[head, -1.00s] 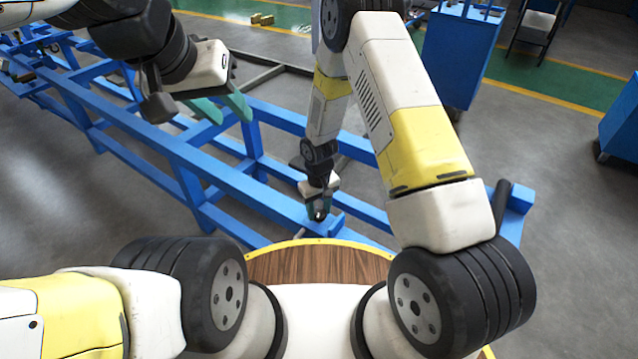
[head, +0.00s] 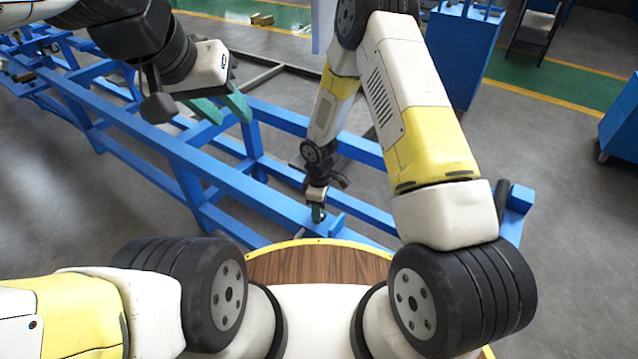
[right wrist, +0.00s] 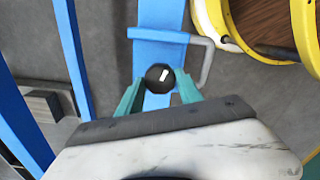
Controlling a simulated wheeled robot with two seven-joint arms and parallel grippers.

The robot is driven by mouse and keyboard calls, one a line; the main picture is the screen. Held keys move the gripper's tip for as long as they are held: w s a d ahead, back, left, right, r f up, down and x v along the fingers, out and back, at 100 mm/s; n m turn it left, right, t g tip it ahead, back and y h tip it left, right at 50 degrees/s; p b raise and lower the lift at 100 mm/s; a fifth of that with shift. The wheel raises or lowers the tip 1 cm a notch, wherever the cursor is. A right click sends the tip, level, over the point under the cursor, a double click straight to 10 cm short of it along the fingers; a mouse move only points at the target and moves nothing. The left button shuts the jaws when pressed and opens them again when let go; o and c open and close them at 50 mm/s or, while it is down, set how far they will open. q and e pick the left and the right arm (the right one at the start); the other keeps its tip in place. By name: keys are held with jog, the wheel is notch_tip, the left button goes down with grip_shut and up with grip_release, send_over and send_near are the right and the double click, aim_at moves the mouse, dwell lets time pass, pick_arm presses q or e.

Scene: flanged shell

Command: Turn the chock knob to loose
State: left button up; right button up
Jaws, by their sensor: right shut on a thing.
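The chock knob (right wrist: 159,77) is a round black knob with a white mark, seen in the right wrist view above the blue frame. My right gripper (right wrist: 160,88) has its green fingers on both sides of the knob and is shut on it. In the head view my right gripper (head: 318,213) points down at the near end of the blue frame, and the knob is mostly hidden there by the fingers. My left gripper (head: 222,106) hangs over the blue frame at the upper left, its green fingers apart and empty.
The long blue frame (head: 180,150) runs from upper left to the centre. A grey bent bar (right wrist: 208,60) stands close to the right of the knob. My wooden-topped base with a yellow rim is near it. Blue cabinets (head: 460,60) stand at the upper right.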

jog(key=shift+w+r+n, duration=0.1)
jog(key=shift+n, duration=0.3)
jog(key=o, duration=1.4)
jog(key=shift+c, duration=0.2)
jog(key=shift+r, duration=3.85)
